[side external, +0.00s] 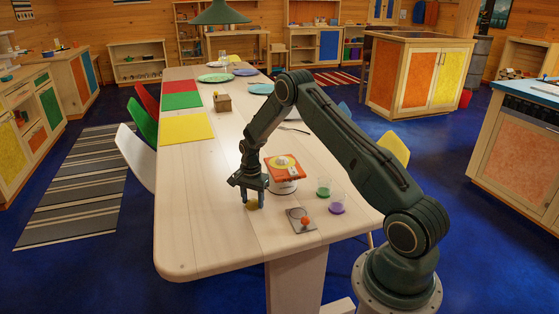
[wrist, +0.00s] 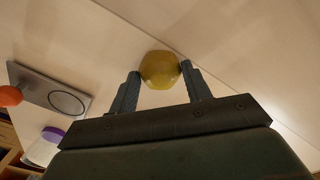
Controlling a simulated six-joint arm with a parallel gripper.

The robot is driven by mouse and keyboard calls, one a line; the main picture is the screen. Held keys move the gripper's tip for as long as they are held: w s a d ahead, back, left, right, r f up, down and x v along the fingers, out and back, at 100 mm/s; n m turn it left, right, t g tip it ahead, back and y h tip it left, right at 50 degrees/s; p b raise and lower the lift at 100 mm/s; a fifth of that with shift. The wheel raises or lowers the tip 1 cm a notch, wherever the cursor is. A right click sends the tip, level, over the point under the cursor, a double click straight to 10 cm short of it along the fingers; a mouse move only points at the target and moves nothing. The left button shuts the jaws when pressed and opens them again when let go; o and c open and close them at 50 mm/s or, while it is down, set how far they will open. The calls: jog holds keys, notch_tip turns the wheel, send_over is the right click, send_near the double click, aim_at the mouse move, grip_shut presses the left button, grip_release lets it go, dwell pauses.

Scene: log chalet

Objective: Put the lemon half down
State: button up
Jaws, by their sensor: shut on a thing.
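The lemon half (wrist: 160,70) is yellow and rounded, and sits between the fingertips in the wrist view. In the side view the lemon half (side external: 252,205) shows small and dark yellow under the fingers, at or just above the tabletop; I cannot tell whether it touches the wood. My gripper (side external: 254,198) points down over the near part of the pale wooden table (side external: 200,235). Its two fingers also show in the wrist view (wrist: 163,85), shut on the lemon half.
Coloured placemats (side external: 186,128) and plates lie farther back. The table's near left is clear.

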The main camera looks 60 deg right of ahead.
aim_at(253, 200)
jog(key=shift+f, duration=0.1)
jog(key=o, duration=1)
jog(key=shift+c, duration=0.2)
notch_tip(253, 200, up, 12)
dwell(0.3)
